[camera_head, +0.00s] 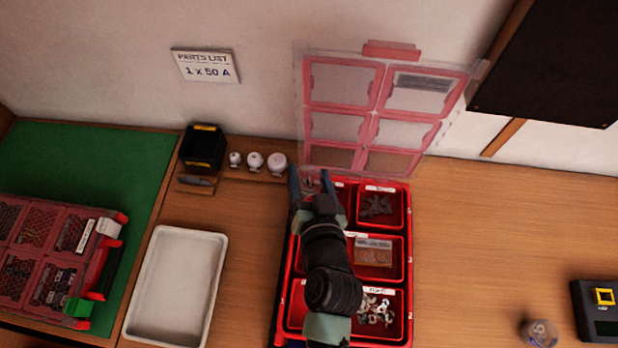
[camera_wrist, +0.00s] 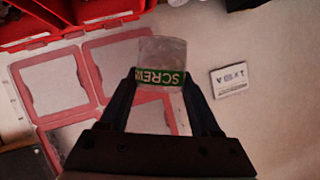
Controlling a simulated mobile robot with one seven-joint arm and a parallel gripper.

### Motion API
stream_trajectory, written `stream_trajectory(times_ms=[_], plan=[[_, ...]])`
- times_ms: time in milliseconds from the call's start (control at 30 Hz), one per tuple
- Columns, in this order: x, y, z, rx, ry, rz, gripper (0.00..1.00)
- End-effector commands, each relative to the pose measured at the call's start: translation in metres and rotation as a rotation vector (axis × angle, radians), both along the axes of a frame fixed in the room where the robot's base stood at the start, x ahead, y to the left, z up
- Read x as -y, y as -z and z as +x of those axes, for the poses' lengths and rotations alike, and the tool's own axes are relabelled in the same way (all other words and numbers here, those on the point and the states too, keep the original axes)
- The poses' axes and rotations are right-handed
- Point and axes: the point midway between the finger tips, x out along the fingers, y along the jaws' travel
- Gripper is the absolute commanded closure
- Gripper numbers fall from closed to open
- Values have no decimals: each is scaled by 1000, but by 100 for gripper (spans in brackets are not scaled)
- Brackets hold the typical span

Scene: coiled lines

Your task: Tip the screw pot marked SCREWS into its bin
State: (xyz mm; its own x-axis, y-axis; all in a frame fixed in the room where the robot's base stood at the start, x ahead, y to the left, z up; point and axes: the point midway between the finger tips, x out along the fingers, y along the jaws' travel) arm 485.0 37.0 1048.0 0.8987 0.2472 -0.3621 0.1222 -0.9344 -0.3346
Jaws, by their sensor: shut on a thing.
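My gripper (camera_head: 310,184) is shut on a clear pot (camera_wrist: 162,50) with a green band reading SCREWS, held between both fingertips in the wrist view. I cannot make out any contents in the pot. In the head view, my gripper is over the back left compartment of the open red case (camera_head: 409,250), and my arm hides much of the case's left side. The back right compartment holds grey parts (camera_head: 376,205); the front right one holds silver parts (camera_head: 378,308). White labels on the compartments are too small to read.
The case's clear lid (camera_head: 342,129) stands open behind. An empty white tray (camera_head: 215,290) lies left, by a second case (camera_head: 45,262) on a green mat (camera_head: 85,160). A black box (camera_head: 203,148) and small white pots (camera_head: 277,163) stand behind. A small jar (camera_head: 540,333) stands right.

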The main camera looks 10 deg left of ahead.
Motion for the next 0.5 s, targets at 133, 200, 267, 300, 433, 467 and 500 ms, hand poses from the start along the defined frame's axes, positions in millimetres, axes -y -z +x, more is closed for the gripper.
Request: stream_trajectory(times_ms=[133,200,267,300,433,467,500], plan=[[2,5,1,-12,2,113,92],[2,6,1,-20,2,172,92],[3,6,1,-26,2,222,92],[3,7,1,-31,1,257,92],[4,9,1,-47,2,380,92],[5,10,1,-51,3,408,92],[5,11,1,-57,2,445,92]])
